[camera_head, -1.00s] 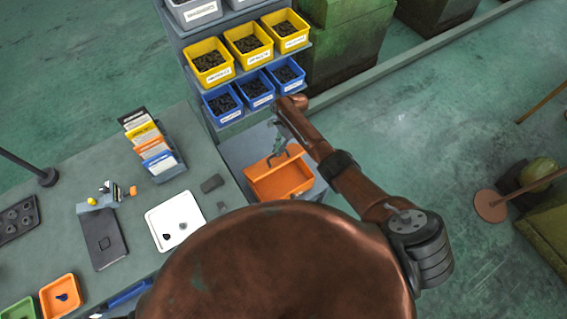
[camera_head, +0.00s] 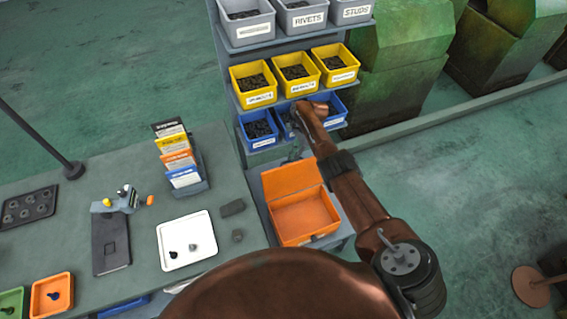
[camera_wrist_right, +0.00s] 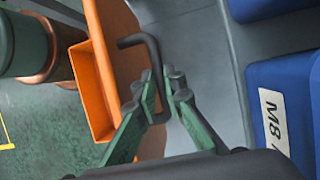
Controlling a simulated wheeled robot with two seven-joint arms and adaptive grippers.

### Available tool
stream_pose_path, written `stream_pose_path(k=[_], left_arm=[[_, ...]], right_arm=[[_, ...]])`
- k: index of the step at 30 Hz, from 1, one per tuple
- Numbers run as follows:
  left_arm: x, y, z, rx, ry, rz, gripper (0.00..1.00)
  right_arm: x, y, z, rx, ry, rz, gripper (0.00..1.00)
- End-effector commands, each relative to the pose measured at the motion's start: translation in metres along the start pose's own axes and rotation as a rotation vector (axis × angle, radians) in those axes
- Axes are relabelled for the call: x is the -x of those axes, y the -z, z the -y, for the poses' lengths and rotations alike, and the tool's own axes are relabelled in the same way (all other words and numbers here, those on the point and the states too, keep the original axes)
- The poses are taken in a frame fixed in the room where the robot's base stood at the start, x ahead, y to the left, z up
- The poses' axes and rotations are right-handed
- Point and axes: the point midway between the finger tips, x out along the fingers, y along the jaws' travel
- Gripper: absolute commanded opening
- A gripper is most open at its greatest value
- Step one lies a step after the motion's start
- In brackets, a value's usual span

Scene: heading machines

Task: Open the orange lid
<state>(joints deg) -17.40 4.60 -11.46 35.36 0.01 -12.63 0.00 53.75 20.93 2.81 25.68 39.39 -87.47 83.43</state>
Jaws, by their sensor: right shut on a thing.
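The orange box (camera_head: 305,218) stands on a grey surface right of the workbench. Its orange lid (camera_head: 292,180) is raised along the back edge, and the inside of the box shows and looks empty. In the right wrist view the orange lid (camera_wrist_right: 118,60) appears edge-on with a dark bent handle (camera_wrist_right: 150,50). My right gripper (camera_wrist_right: 166,84) is shut on this handle. In the head view my right gripper (camera_head: 294,148) is behind the raised lid, small and partly hidden by the wrist. My left gripper is not in view.
A rack with blue bins (camera_head: 258,130), yellow bins (camera_head: 295,75) and grey bins (camera_head: 303,17) stands close behind the gripper. The workbench (camera_head: 90,165) holds a white tray (camera_head: 187,240), a card holder (camera_head: 190,180) and small parts. Green machines (camera_head: 400,60) stand behind.

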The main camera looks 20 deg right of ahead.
Motion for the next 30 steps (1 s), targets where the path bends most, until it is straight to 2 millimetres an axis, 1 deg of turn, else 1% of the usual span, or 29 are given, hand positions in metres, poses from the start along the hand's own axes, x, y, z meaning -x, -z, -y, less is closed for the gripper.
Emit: stream_pose_path(k=[1,6,16,17,24,30], left_arm=[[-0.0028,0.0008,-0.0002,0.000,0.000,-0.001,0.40],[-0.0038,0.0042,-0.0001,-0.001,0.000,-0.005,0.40],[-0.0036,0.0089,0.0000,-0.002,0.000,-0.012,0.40],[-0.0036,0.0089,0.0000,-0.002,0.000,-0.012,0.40],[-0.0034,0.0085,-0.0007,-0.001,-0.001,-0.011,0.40],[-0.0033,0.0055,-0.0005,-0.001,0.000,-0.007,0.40]], right_arm=[[-0.0084,0.0070,-0.0069,-0.011,-0.015,0.002,0.00],[-0.0057,0.0121,-0.0066,-0.018,-0.011,0.003,0.00],[-0.0054,0.0124,-0.0067,-0.018,-0.013,0.001,0.00],[-0.0055,0.0124,-0.0067,-0.018,-0.013,0.000,0.11],[-0.0019,0.0107,-0.0032,-0.014,-0.006,0.000,0.27],[-0.0004,0.0102,-0.0019,-0.014,-0.003,0.000,0.27]])
